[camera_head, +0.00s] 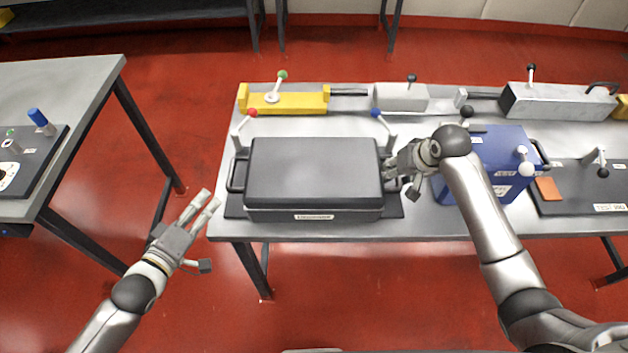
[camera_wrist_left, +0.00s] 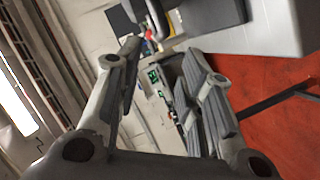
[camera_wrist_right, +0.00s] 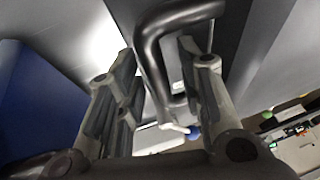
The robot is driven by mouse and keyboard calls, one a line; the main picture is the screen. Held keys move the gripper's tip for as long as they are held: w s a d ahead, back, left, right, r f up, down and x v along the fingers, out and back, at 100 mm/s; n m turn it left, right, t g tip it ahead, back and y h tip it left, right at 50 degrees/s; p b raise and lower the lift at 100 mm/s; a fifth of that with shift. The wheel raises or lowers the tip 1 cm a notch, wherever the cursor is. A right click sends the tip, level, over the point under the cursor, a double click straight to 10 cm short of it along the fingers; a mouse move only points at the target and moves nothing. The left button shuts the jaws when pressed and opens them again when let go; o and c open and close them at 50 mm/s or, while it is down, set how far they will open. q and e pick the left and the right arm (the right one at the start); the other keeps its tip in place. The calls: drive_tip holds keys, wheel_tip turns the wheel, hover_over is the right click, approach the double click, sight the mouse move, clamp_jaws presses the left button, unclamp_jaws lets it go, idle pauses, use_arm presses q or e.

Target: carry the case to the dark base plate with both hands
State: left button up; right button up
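The dark grey case (camera_head: 315,172) lies flat and closed near the left end of the workbench. It has a handle on its left side (camera_head: 238,172) and one on its right side (camera_head: 391,172). A dark base plate (camera_head: 233,207) shows under and around the case. My right gripper (camera_head: 389,170) is at the right handle. In the right wrist view, that black handle (camera_wrist_right: 155,70) passes between its parted fingers, with gaps visible. My left gripper (camera_head: 208,202) is open and empty, off the bench's front left edge and apart from the left handle.
A blue box (camera_head: 483,160) stands close to the right of my right gripper. Another dark plate (camera_head: 560,205) lies further right. Levers with red (camera_head: 252,113) and blue (camera_head: 376,113) knobs stand behind the case. A gap separates the left table (camera_head: 75,90) from the workbench.

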drive_tip(key=shift+r, duration=0.2)
use_arm(q)
drive_tip(key=shift+s+a+r, duration=0.15)
drive_tip(key=shift+s+a, duration=0.05)
drive_tip(key=shift+s, duration=0.35)
use_arm(e)
drive_tip(key=v, duration=1.1)
drive_tip(key=shift+s+r, duration=0.2)
drive_tip(key=shift+r, duration=0.1)
drive_tip(key=shift+f, duration=0.1)
